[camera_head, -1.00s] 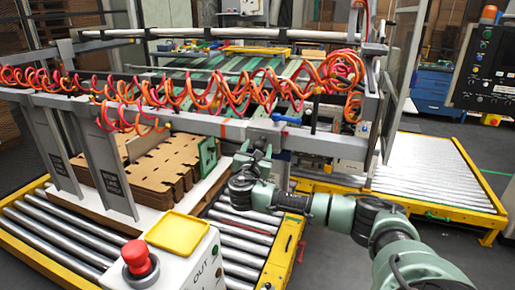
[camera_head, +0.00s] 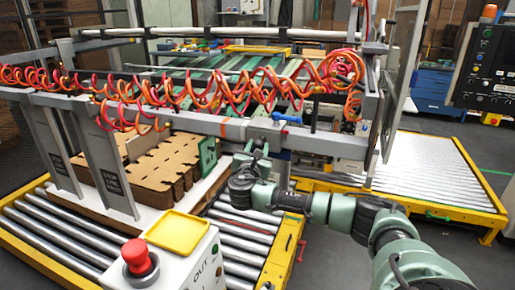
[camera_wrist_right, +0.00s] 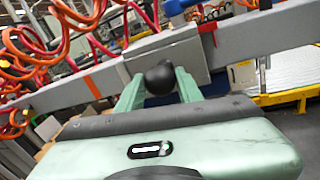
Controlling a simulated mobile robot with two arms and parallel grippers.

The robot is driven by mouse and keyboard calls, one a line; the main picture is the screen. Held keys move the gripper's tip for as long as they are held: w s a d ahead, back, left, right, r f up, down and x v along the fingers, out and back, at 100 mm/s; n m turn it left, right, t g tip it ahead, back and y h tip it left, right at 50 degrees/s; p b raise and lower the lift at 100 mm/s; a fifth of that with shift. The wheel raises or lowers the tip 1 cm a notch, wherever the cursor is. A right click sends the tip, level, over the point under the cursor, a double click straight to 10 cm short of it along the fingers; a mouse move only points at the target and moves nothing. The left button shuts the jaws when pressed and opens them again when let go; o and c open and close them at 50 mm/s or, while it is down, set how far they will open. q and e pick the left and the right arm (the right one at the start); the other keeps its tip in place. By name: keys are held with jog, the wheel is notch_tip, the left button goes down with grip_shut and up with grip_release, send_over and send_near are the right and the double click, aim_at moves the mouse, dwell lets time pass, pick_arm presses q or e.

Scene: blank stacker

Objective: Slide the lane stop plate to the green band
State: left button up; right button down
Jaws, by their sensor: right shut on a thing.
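A grey plate (camera_head: 265,131) sits on the front face of the long grey rail; it appears to be the lane stop plate. In the wrist view the plate (camera_wrist_right: 190,50) has a round black knob (camera_wrist_right: 160,77) standing out from it. My right gripper (camera_head: 257,151) reaches up to the plate from below. In the wrist view its two green fingers (camera_wrist_right: 160,84) are shut on the knob, one on each side. An orange band (camera_head: 222,130) marks the rail left of the plate. I cannot make out a green band on the rail. My left gripper is not in view.
Coiled orange and pink hoses (camera_head: 180,90) hang along the rail. A blue handle (camera_head: 287,119) sits on the rail just right of the plate. Stacked brown cardboard blanks (camera_head: 160,165) and an upright green plate (camera_head: 208,154) are below left. A control box with red button (camera_head: 136,252) stands in front.

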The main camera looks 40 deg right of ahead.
dwell(0.8)
jog(key=shift+w+a, duration=0.25)
jog(key=shift+w, duration=0.05)
jog(key=w+a+b, duration=0.1)
jog(key=w+a, duration=0.2)
jog(key=w, duration=0.3)
jog(key=shift+w+a, duration=0.2)
jog(key=shift+w, duration=0.1)
jog(key=shift+r, duration=0.1)
jog(key=c, duration=0.9)
grip_release()
jog(key=shift+c, duration=0.2)
jog(key=shift+s, duration=0.15)
